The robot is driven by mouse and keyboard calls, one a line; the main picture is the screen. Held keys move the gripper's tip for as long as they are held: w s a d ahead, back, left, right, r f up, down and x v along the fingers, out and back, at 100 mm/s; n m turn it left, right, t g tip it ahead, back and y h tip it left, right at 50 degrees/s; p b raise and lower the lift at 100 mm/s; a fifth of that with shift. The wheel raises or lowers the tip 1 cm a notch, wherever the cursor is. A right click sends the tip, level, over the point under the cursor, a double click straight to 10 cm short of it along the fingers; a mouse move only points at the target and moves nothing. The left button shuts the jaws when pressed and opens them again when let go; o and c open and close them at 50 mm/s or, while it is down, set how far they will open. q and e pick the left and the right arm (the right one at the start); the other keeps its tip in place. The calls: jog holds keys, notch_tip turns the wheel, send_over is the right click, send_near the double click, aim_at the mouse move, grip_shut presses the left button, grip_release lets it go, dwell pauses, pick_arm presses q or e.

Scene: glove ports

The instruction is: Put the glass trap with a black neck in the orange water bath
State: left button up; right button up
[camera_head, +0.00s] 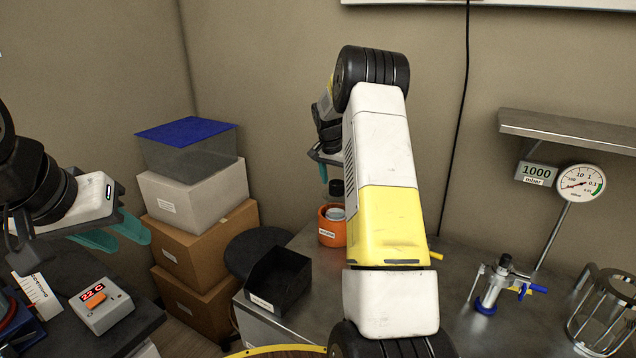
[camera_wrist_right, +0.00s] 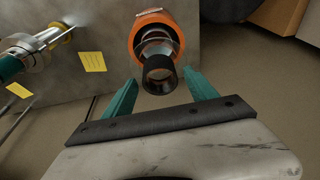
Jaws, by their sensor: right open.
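The glass trap with a black neck (camera_head: 336,188) stands upright in the orange water bath (camera_head: 328,238) at the back left of the metal bench. In the right wrist view the black neck (camera_wrist_right: 159,76) points toward the camera, with the glass body inside the orange rim of the water bath (camera_wrist_right: 137,38). My right gripper (camera_wrist_right: 163,88) is open, its teal fingers on either side of the neck and apart from it. In the head view its arm partly hides it. My left gripper (camera_head: 132,242) is open and empty at the far left.

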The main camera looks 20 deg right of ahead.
jog(key=s+a+r+n+t+y, duration=0.1)
jog(key=s+a+r, duration=0.35)
jog(key=r, duration=0.45)
jog(key=s+a+r+n, duration=0.1)
jog(key=s+a+r, duration=0.2)
jog(key=s+r, duration=0.35)
jog(key=s+a+r+n+t+y, duration=0.1)
jog(key=s+a+r+n, duration=0.25)
jog(key=s, duration=0.55)
jog(key=s+a+r+n+t+y, duration=0.15)
jog(key=s+a+r, duration=0.3)
jog(key=s, duration=0.45)
jog(key=s+a+f+n+y, duration=0.1)
jog(key=s+a+f+n, duration=0.2)
jog(key=s, duration=0.7)
jog(key=shift+s+a+f, duration=0.4)
jog(key=shift+a+f, duration=0.35)
jog(key=shift+a, duration=0.3)
jog(key=shift+d+t, duration=0.1)
jog(key=shift+t, duration=0.15)
